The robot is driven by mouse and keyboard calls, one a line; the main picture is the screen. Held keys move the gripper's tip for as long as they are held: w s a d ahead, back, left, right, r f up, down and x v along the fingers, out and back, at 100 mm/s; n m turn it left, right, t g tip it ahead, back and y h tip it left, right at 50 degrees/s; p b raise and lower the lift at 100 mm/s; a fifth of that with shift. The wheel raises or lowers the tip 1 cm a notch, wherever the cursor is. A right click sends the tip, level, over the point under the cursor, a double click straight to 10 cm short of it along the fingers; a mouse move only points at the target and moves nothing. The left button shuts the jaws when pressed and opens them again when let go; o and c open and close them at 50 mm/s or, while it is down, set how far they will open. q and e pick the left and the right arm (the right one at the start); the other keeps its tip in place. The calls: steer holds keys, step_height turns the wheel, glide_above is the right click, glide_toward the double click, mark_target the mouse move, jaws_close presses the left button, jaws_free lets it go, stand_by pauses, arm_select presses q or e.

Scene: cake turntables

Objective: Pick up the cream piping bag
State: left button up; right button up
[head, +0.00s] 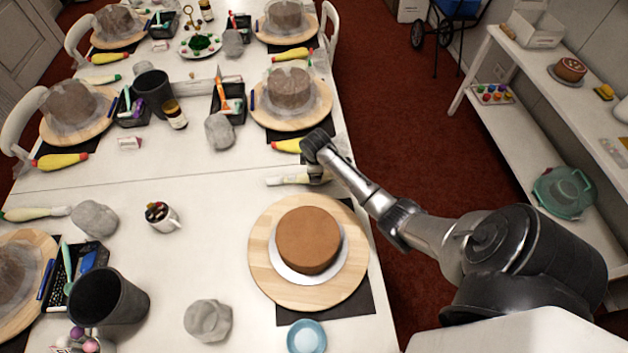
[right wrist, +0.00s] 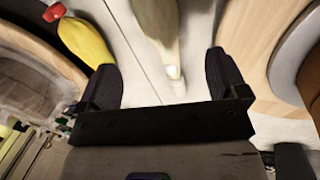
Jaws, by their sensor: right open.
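The cream piping bag (head: 285,180) lies on the white table, behind the turntable with the brown cake. My right gripper (head: 318,176) is low over its right end and hides part of it. In the right wrist view the bag (right wrist: 168,35) extends from the top edge toward the gap between the fingers of my right gripper (right wrist: 162,82). The fingers are open, and the bag's pale end shows just beyond the gap between them. I cannot tell whether they touch it. My left gripper is not in view.
The wooden turntable (head: 262,262) bears a brown cake (head: 308,240) in front of the bag. A yellow piping bag (head: 287,145) lies behind it, and shows left in the wrist view (right wrist: 85,40).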

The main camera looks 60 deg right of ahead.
steer(key=x, duration=0.4)
steer(key=shift+b, duration=0.4)
steer(key=shift+d+f, duration=0.1)
steer(key=shift+f, duration=0.4)
steer(key=shift+b+x, duration=0.9)
steer(key=shift+x, duration=1.6)
steer(key=shift+d, duration=0.1)
steer(key=shift+s, duration=0.1)
steer(key=shift+c, duration=0.8)
steer(key=shift+r, duration=0.1)
steer(key=c, duration=0.5)
